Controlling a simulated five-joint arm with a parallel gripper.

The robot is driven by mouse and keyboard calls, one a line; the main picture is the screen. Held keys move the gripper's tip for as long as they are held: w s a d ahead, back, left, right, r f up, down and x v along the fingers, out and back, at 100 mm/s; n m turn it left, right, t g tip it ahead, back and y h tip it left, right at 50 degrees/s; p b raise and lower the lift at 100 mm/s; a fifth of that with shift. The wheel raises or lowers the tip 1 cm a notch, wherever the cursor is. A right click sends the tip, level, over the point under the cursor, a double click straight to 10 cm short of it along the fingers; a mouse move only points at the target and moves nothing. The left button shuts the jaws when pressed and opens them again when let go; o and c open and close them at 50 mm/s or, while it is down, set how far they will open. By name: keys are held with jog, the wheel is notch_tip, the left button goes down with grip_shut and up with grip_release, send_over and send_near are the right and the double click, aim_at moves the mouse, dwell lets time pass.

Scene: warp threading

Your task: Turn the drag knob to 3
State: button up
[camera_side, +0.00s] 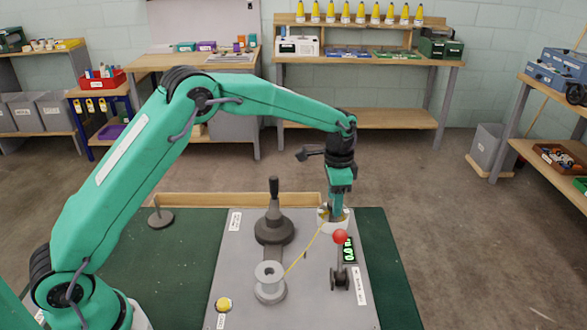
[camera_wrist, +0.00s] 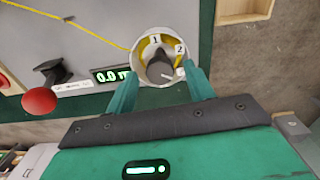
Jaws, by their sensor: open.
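The drag knob (camera_wrist: 160,66) is a dark grip in the middle of a round white dial (camera_wrist: 137,48) with yellow marks. The numbers 1 and 2 show on the dial; a 3 cannot be made out. A short white line on the knob points to the lower right. My gripper (camera_wrist: 163,78) is open, its green fingers at the near left and right edges of the dial. I cannot tell whether they touch it. In the side view my gripper (camera_side: 336,208) points down over the dial (camera_side: 341,224) at the panel's far right, hiding most of the knob.
A yellow thread (camera_side: 303,249) runs from the dial to a grey spool (camera_side: 269,283). A red-balled lever (camera_side: 340,237) and a green display (camera_side: 349,250) stand close in front of the dial. A black-handled lever (camera_side: 274,210) rises left. A yellow button (camera_side: 223,304) is at front left.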

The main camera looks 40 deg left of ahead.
notch_tip(320, 180, up, 8)
jog(key=shift+f, duration=0.25)
jog(key=shift+r, duration=0.1)
dwell(0.4)
jog(key=shift+s+a+r, duration=0.1)
jog(key=shift+s+r, duration=0.05)
jog(key=shift+r, duration=0.1)
jog(key=s+a+r+n+t, duration=0.1)
jog(key=s+a+r+n, duration=0.15)
jog(key=s+r, duration=0.45)
jog(key=s+a+r+n+t, duration=0.25)
jog(key=s+r, duration=0.25)
jog(key=s, duration=0.3)
jog(key=s+a+f+n+t, duration=0.1)
jog(key=s+a, duration=0.1)
jog(key=s, duration=0.7)
jog(key=s+a+f+n+t, duration=0.1)
jog(key=s+f+n, duration=0.1)
jog(key=s, duration=0.7)
jog(key=shift+s+a+f, duration=0.15)
jog(key=shift+s+a, duration=0.15)
jog(key=shift+a, duration=0.05)
